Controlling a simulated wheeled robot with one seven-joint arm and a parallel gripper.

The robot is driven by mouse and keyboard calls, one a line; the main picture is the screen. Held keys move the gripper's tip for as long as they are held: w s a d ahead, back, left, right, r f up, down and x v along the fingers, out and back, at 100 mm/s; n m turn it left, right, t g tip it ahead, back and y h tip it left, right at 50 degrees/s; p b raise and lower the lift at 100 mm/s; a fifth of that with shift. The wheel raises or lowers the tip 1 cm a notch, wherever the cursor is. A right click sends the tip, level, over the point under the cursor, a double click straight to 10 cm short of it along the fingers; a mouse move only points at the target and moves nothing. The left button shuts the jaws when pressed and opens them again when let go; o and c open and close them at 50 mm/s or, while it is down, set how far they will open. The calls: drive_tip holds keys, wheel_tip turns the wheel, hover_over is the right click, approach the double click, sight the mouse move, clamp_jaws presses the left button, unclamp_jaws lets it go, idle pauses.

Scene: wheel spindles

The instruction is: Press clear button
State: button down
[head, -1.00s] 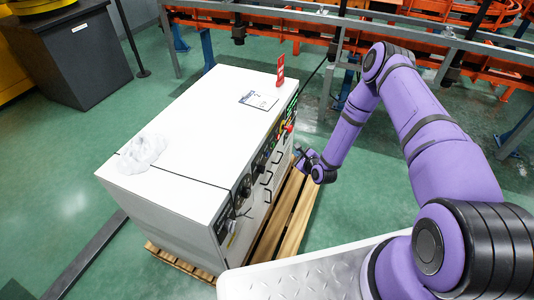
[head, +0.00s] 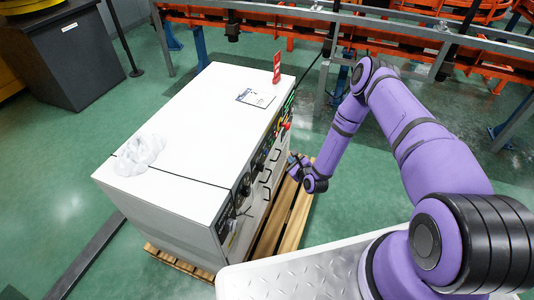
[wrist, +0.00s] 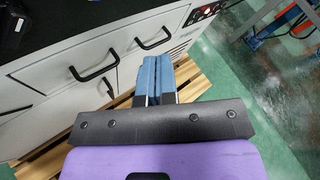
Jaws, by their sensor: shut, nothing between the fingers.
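The white cabinet (head: 200,120) stands on a wooden pallet, and its control face with buttons and gauges shows at a steep angle along its right side in the head view. A red button (head: 286,126) sits near the far end of that face. I cannot tell which button is the clear button. My gripper (head: 295,160) is beside the control face, in front of the lower drawers. In the wrist view my gripper (wrist: 155,72) has its blue fingers together and empty, close to a black drawer handle (wrist: 152,37). The wrist view shows red buttons (wrist: 203,12) at the top edge.
The wooden pallet (head: 290,222) sticks out below the cabinet front. A crumpled clear plastic piece (head: 140,155), a paper card (head: 256,98) and a red tag (head: 277,67) are on the cabinet top. A metal rail (head: 300,15) with orange racks runs behind.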

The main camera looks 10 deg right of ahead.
drive_tip(key=w+a, duration=0.4)
drive_tip(key=a, duration=0.2)
drive_tip(key=shift+w+a, duration=0.1)
drive_tip(key=shift+a, duration=0.1)
idle(2.1)
drive_tip(key=shift+w+a, duration=0.15)
drive_tip(key=shift+w+a, duration=0.2)
drive_tip(key=shift+a, duration=0.1)
idle(0.8)
idle(0.3)
drive_tip(key=shift+s+d, duration=0.45)
drive_tip(key=shift+d, duration=0.15)
drive_tip(key=shift+s+d, duration=0.7)
drive_tip(key=shift+d, duration=0.35)
drive_tip(key=shift+s+d, duration=0.7)
drive_tip(key=shift+d, duration=0.35)
